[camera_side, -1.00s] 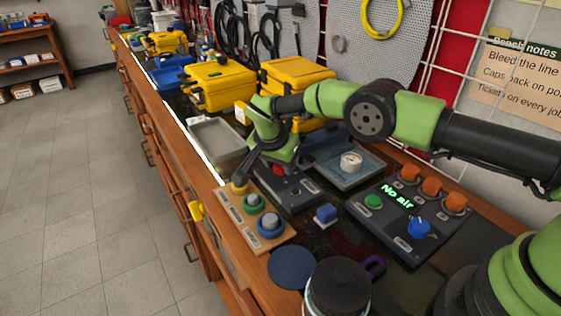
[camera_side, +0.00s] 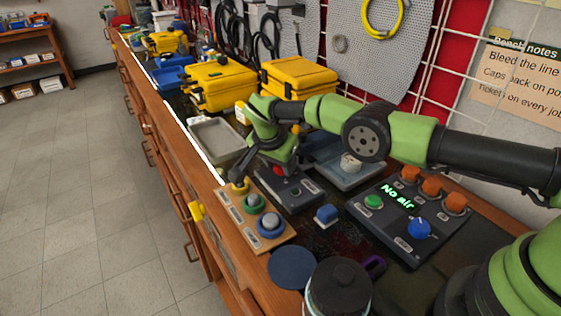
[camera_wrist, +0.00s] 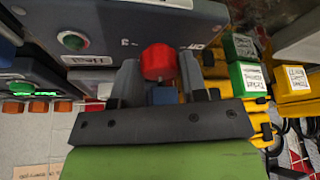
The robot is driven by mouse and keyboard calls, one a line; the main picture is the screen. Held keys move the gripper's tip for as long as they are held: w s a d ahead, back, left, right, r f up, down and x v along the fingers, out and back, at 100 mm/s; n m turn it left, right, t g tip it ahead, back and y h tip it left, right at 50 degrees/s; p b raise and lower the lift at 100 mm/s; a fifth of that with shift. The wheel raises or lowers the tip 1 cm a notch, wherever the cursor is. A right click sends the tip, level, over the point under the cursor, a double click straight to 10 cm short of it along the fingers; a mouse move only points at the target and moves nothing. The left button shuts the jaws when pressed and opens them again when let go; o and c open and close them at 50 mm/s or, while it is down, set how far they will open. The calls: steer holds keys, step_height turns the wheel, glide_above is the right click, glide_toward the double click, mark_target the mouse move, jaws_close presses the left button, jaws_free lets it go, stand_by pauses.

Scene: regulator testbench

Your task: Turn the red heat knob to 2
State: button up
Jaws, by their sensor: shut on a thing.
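The red heat knob (camera_wrist: 158,62) sits on a dark grey panel (camera_wrist: 125,20) in the wrist view. My gripper (camera_wrist: 160,78) has one finger on each side of the knob and is shut on it. In the side view the knob (camera_side: 278,170) shows as a small red patch, mostly covered by my gripper (camera_side: 277,166). A dial mark and part of an "off" label show beside the knob in the wrist view. The knob's pointer is not clear, so its setting cannot be read.
A wooden board (camera_side: 238,216) with yellow, green and blue rings lies left of the panel. A grey tray (camera_side: 215,140) and a blue-grey tray with a gauge (camera_side: 350,163) are near. A panel reading "No air" (camera_side: 397,197) with a blue knob stands at the right.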

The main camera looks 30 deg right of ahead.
steer(key=o, duration=0.9)
steer(key=shift+r, duration=0.1)
steer(key=v, duration=0.9)
steer(key=shift+a+r, duration=0.2)
steer(key=shift+r, duration=0.15)
